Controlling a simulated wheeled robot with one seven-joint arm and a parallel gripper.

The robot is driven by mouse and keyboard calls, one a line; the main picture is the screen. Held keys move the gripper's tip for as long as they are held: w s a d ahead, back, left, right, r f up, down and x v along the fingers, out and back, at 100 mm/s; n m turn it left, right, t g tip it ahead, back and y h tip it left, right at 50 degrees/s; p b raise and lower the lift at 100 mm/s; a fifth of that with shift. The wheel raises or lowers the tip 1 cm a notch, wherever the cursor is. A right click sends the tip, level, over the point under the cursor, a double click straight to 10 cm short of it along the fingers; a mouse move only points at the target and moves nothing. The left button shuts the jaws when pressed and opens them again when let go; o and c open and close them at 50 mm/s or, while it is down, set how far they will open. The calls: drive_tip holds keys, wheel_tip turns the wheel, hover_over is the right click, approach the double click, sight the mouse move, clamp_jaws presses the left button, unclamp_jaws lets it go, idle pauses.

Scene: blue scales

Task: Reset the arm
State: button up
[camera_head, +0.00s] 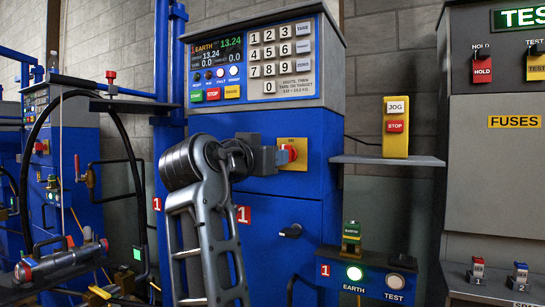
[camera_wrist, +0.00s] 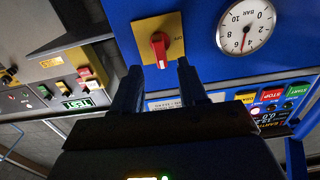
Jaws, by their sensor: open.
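My gripper (camera_head: 278,158) is raised in front of the blue cabinet (camera_head: 262,209), pointing at a red rotary knob (camera_head: 291,152) on a yellow plate. In the wrist view the two dark fingers of my gripper (camera_wrist: 160,78) are spread apart with nothing between them. The red knob (camera_wrist: 160,47) on its yellow plate shows just beyond the fingertips, near the middle of the picture. The fingers look clear of the knob, though the exact gap is hard to judge.
A round pressure gauge (camera_wrist: 245,26) is beside the knob. Above it is a keypad (camera_head: 281,56). A yellow jog pendant (camera_head: 396,127) stands on a shelf (camera_head: 388,160) to the right. A black handle (camera_head: 290,231) and a lit earth box (camera_head: 369,277) are below. A hose loops at left.

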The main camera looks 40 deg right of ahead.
idle(0.4)
drive_tip(key=a+f+n+t+y, duration=0.2)
drive_tip(key=f+n+t, duration=0.25)
drive_tip(key=f, duration=0.65)
drive_tip(key=a+f+n+t+y, duration=0.25)
drive_tip(key=f+n, duration=0.35)
drive_tip(key=f, duration=0.4)
drive_tip(key=s+a+f+n+t+y, duration=0.1)
drive_tip(key=s+a+f+n+y, duration=0.25)
drive_tip(key=s+f, duration=0.5)
drive_tip(key=s+a+f+n+t+y, duration=0.2)
drive_tip(key=s+a+f+y, duration=0.2)
drive_tip(key=s+f, duration=0.4)
drive_tip(key=s+a+m+g+y, duration=0.1)
drive_tip(key=s+a+y, duration=0.2)
drive_tip(key=s, duration=1.1)
drive_tip(key=s+a+m+y, duration=0.15)
drive_tip(key=s+a, duration=0.25)
drive_tip(key=s, duration=0.9)
wheel_tip(320, 180, up, 12)
drive_tip(key=p, duration=1.2)
drive_tip(key=shift+d+n, duration=0.25)
drive_tip(key=shift+n, duration=0.1)
